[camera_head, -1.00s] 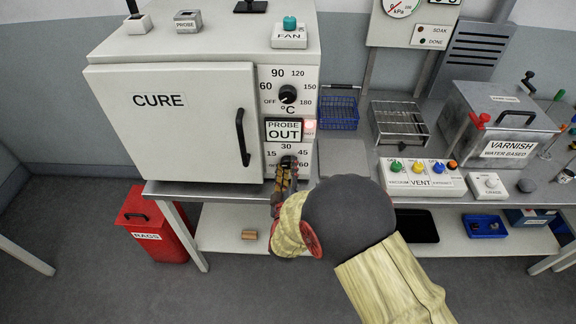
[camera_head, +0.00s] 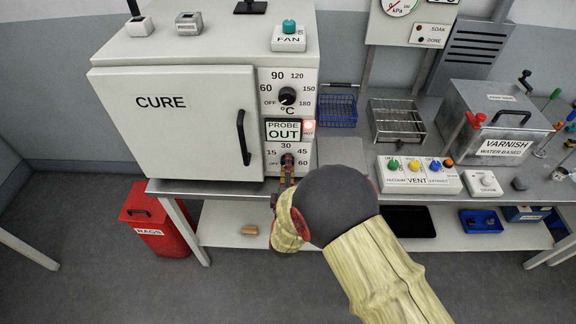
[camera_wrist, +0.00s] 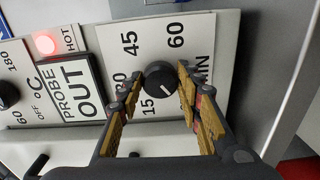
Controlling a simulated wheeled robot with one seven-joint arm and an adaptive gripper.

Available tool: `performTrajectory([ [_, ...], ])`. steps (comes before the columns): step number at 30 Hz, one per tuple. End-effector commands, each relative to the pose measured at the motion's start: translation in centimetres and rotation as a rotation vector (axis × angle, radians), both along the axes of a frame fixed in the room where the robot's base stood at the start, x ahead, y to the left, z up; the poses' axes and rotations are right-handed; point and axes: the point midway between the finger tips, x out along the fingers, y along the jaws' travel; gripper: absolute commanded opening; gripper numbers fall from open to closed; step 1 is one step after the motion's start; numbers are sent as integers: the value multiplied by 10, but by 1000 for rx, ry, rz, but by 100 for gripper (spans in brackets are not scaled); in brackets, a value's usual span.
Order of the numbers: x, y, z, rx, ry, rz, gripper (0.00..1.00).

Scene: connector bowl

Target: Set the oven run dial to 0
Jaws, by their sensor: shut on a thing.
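The oven run dial (camera_wrist: 160,79) is a round black knob on the white oven panel, below the PROBE OUT sign. In the wrist view my gripper (camera_wrist: 158,84) has one finger on each side of the dial, shut on it. A short pale mark on the knob points to the lower right in that view. The marks 15, 45 and 60 show around it; 30 is partly covered by a finger, and 0 is not visible. In the head view the run dial (camera_head: 287,159) shows just above my gripper (camera_head: 286,174).
The temperature dial (camera_head: 287,96) is higher on the same panel, and a red HOT lamp (camera_head: 308,126) is lit beside the sign. The CURE oven door (camera_head: 180,125) is closed, its handle (camera_head: 243,138) left of my gripper.

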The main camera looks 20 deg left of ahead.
Motion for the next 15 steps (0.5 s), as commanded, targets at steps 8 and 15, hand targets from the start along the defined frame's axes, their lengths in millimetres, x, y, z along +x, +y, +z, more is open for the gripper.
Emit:
performTrajectory([
  [8,0,1,-1,-8,-1,2,10],
  [15,0,1,-1,-8,-1,2,40],
])
